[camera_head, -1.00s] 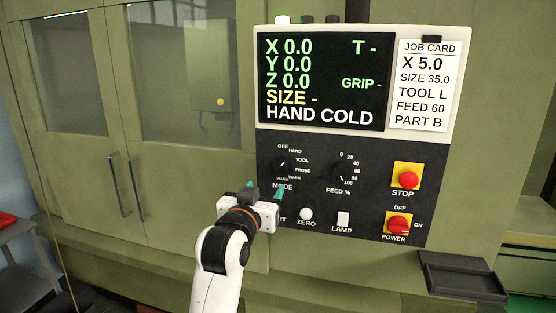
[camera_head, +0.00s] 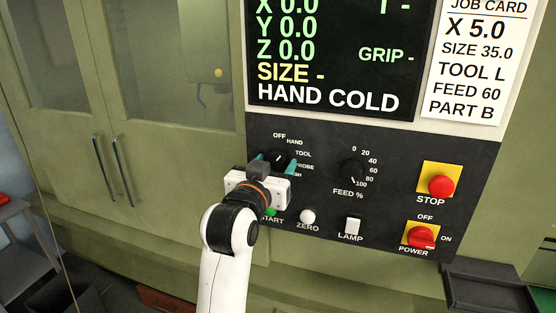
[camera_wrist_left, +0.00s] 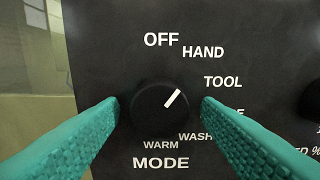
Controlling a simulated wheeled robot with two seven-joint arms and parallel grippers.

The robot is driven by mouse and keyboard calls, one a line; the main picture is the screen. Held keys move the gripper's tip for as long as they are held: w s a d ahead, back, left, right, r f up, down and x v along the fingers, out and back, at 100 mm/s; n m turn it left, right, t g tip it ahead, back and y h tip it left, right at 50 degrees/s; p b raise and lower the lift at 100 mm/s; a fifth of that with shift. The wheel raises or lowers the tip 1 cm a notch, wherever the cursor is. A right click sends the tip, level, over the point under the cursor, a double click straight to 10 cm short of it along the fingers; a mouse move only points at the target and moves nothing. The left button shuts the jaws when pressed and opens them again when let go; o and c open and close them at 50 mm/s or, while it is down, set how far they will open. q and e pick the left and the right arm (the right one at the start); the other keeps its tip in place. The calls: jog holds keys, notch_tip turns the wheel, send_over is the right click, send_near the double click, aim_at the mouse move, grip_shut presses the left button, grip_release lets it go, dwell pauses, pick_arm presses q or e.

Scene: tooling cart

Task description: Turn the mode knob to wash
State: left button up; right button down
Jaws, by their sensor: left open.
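The black mode knob (camera_wrist_left: 155,108) shows in the wrist view with its white pointer line aimed up and right, toward HAND. The WASH label (camera_wrist_left: 195,136) is at the knob's lower right, and WARM is below it. My left gripper (camera_wrist_left: 160,104) is open, with one teal finger on each side of the knob and a small visible gap to it. The right finger partly covers the PROBE label. In the head view the left gripper (camera_head: 276,164) is at the knob (camera_head: 279,155) and hides its lower part. My right gripper is not in view.
The display (camera_head: 330,60) reads HAND COLD. The green start button (camera_head: 270,212), zero button (camera_head: 308,217) and lamp switch (camera_head: 353,226) sit below. The feed knob (camera_head: 352,170) is to the right, with the red stop button (camera_head: 441,187) and power switch (camera_head: 421,237) farther right.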

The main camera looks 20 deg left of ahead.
pick_arm(q)
jog(key=shift+s+r, duration=0.1)
jog(key=shift+s, duration=0.15)
jog(key=c, duration=1)
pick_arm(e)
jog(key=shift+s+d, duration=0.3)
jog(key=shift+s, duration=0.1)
